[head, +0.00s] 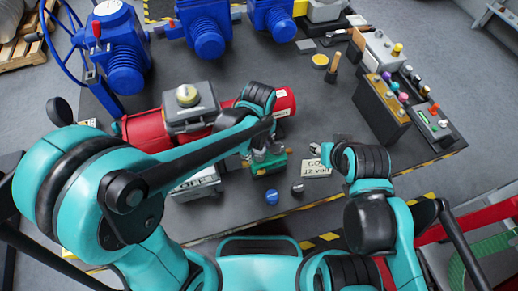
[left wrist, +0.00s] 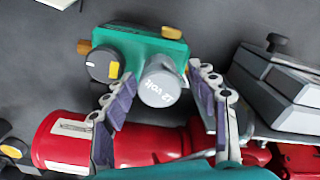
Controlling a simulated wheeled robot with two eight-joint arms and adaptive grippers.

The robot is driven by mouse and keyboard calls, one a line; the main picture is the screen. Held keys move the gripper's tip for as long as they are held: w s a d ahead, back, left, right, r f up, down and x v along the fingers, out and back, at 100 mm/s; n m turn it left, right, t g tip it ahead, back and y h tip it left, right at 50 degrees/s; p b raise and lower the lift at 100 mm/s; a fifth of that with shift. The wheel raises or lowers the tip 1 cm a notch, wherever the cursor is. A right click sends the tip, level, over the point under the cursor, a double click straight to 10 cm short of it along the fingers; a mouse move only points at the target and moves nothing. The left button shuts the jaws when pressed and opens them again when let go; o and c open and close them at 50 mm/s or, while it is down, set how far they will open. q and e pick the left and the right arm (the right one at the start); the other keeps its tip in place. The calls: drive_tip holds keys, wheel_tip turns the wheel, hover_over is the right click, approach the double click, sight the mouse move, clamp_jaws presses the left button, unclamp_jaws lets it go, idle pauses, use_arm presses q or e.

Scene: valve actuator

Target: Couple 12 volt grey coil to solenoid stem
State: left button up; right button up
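The grey coil (left wrist: 162,86), marked "12 volt", stands at the green valve body (left wrist: 140,48), end face toward the left wrist camera. It hides whatever stem lies under it, so I cannot tell how far down it sits. A black round part with a yellow label (left wrist: 102,64) is beside it on the same body. My left gripper (left wrist: 161,73) is open, one finger on each side of the coil with visible gaps. In the head view my left gripper (head: 264,146) is over the green valve body (head: 268,165). My right gripper (head: 321,150) is right of it; its opening is unclear.
A red cylinder (head: 146,128) with a grey box (head: 190,108) on it lies left of the valve body. A blue cap (head: 272,197) and a dark round part (head: 297,187) lie in front. A printed card (head: 317,169) is to the right. Blue actuators (head: 205,32) stand behind.

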sight(259, 149)
use_arm(q)
wheel_tip(259, 149, up, 12)
idle(0.6)
drive_tip(key=shift+s+f, duration=0.1)
use_arm(e)
drive_tip(key=shift+s, duration=0.1)
idle(0.3)
